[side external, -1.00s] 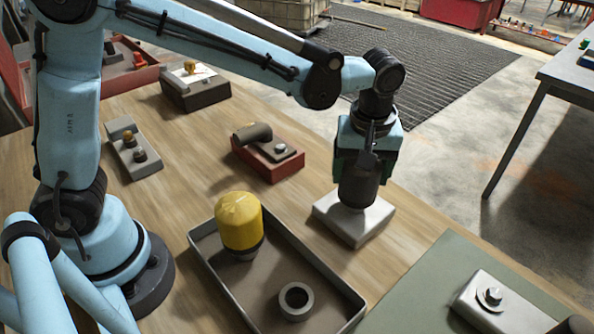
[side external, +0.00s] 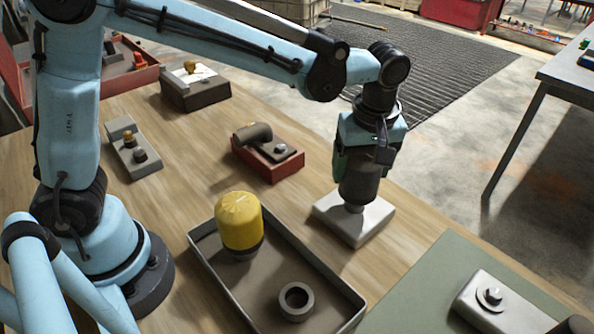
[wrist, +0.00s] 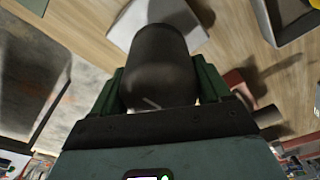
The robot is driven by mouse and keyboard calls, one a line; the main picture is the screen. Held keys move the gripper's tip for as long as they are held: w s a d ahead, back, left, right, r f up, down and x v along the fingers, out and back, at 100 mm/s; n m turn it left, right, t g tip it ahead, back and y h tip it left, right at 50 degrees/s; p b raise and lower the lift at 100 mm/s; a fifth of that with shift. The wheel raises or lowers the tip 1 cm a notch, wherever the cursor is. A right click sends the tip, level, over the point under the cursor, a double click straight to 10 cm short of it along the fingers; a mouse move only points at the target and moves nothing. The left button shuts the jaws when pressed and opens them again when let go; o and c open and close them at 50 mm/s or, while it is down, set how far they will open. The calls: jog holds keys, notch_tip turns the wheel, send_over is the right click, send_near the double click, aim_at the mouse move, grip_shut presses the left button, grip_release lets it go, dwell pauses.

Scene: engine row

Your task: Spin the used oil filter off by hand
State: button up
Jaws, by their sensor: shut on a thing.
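My gripper (side external: 365,160) points down over a pale block (side external: 372,222). It is shut on the dark used oil filter (side external: 362,190), which is upright above that block. A short stud or neck shows between the filter's lower end and the block; I cannot tell if the filter still touches it. In the wrist view the dark filter (wrist: 160,65) sits between the green finger pads, with the pale block (wrist: 150,20) beyond it. A yellow filter (side external: 239,222) stands upright in the grey tray (side external: 320,260).
A dark ring (side external: 296,300) lies in the tray. A red block with a dark elbow pipe (side external: 268,160) stands left of the pale block. A green mat (side external: 425,285) holds another pale block with a stud (side external: 492,298). Bare wood surrounds the pale block's left side.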

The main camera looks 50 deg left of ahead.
jog(key=shift+r, duration=1.8)
